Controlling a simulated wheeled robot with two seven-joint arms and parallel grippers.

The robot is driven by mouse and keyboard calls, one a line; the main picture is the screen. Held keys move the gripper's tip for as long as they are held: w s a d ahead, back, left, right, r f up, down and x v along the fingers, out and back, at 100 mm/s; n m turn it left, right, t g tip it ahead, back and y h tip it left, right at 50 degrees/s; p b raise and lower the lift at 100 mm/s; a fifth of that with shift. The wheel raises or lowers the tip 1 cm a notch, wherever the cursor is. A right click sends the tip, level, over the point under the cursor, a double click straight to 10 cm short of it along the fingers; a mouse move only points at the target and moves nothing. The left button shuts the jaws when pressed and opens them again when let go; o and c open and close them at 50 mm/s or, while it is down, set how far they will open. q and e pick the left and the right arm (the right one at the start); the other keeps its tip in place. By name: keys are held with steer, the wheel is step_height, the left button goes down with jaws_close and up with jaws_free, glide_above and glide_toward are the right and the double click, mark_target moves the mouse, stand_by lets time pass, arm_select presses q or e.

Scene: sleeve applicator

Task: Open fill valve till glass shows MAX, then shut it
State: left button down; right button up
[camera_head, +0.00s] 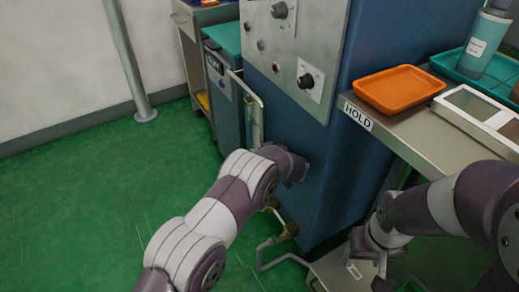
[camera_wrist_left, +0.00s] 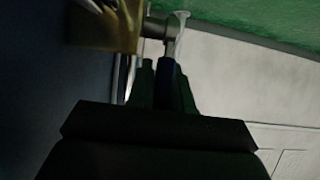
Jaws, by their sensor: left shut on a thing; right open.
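My left gripper (camera_wrist_left: 167,78) is shut on a dark blue lever handle (camera_wrist_left: 167,88) in the left wrist view. The lever sits by a brass valve body (camera_wrist_left: 112,28) at the top left of that view. In the head view my left wrist is against the lower blue machine cabinet (camera_head: 345,150) and hides the fingers and lever. Brass fittings (camera_head: 290,230) show just below it. A tall narrow gauge glass (camera_head: 256,122) stands on the cabinet's left side; its level and marks are too small to read. My right gripper (camera_head: 373,252) is open and empty at the lower right.
A steel bench (camera_head: 405,128) labelled HOLD carries an orange tray (camera_head: 399,88), a teal tray (camera_head: 449,65) with a bottle and a divided box. A bent pipe (camera_head: 270,262) runs near the floor below my left wrist. Green floor is clear on the left.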

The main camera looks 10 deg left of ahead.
arm_select(q)
steer(key=c, duration=1.1)
jaws_free()
steer(key=p+v, duration=0.5)
steer(key=v, duration=0.7)
steer(key=shift+s+d, duration=0.2)
steer(key=shift+s, duration=0.05)
